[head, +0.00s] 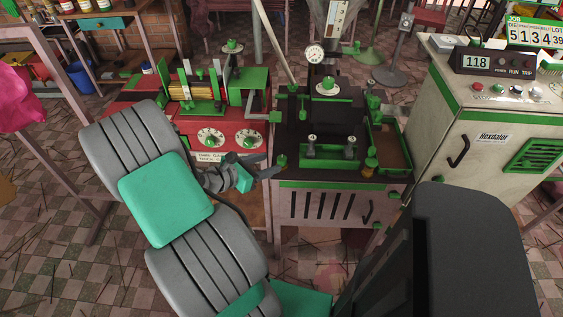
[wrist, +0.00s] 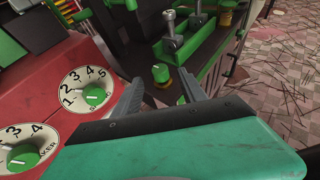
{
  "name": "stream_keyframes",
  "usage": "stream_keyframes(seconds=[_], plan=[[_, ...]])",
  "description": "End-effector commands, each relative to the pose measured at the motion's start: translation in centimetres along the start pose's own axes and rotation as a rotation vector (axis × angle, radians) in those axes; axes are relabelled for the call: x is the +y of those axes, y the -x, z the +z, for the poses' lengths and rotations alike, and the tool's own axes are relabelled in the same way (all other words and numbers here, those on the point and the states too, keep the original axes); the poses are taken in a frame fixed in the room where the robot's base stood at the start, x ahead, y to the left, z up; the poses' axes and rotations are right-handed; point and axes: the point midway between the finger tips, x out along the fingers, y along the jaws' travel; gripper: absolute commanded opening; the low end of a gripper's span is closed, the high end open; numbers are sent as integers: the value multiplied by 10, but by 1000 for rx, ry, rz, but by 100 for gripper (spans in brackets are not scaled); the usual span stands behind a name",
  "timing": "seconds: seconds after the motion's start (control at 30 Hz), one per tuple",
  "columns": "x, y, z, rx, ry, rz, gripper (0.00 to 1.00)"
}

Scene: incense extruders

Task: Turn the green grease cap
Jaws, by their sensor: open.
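A small round green grease cap (head: 282,160) stands at the left front corner of the black machine's top in the head view. In the wrist view the grease cap (wrist: 161,75) shows a green top with a yellowish edge, upright on the dark surface. My gripper (head: 270,168) is just left of the cap, coming in from the left. In the wrist view my gripper (wrist: 162,92) has its two grey fingers apart, with nothing between them, and the cap shows beyond the gap. I cannot tell the exact distance to the cap.
The red machine (head: 178,125) with two numbered dials (wrist: 88,90) lies close on the left. A gauge (head: 315,54) rises at the back. A cream cabinet (head: 480,110) stands right.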

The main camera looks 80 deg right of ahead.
Motion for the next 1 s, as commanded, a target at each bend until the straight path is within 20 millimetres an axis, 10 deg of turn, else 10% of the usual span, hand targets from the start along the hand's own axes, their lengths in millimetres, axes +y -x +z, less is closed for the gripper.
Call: stream_keyframes(seconds=[0.4, 0.7, 1.0], plan=[[0, -68, 0, 3, -5, -1, 49], [0, -71, 0, 3, -4, 2, 48], [0, -71, 0, 4, -5, 2, 24]])
